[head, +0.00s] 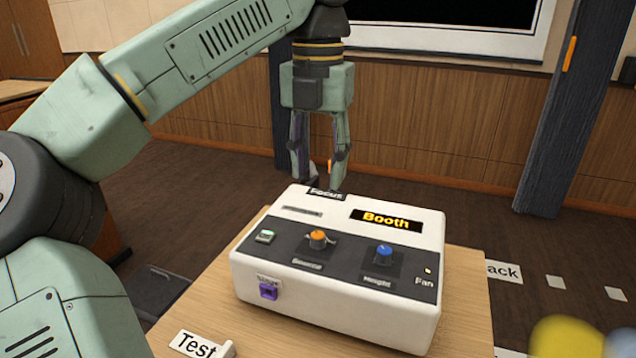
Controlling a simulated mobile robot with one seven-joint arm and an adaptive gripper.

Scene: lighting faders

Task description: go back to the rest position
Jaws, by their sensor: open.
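My gripper (321,180) hangs pointing down from my green arm, just behind and above the back edge of the white control box (340,312). It is open and I see nothing held between its fingers. The box sits on a light wooden table. A purple part (268,291) is on the front face. Whether the fingertips touch the box cannot be told.
The wooden table (465,300) has bare room right of the box. A "Test" label (193,344) lies at its front left. A blurred yellow thing (568,338) is at the lower right. Dark posts (566,110) stand before a wood-panelled wall. White marks lie on the brown floor.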

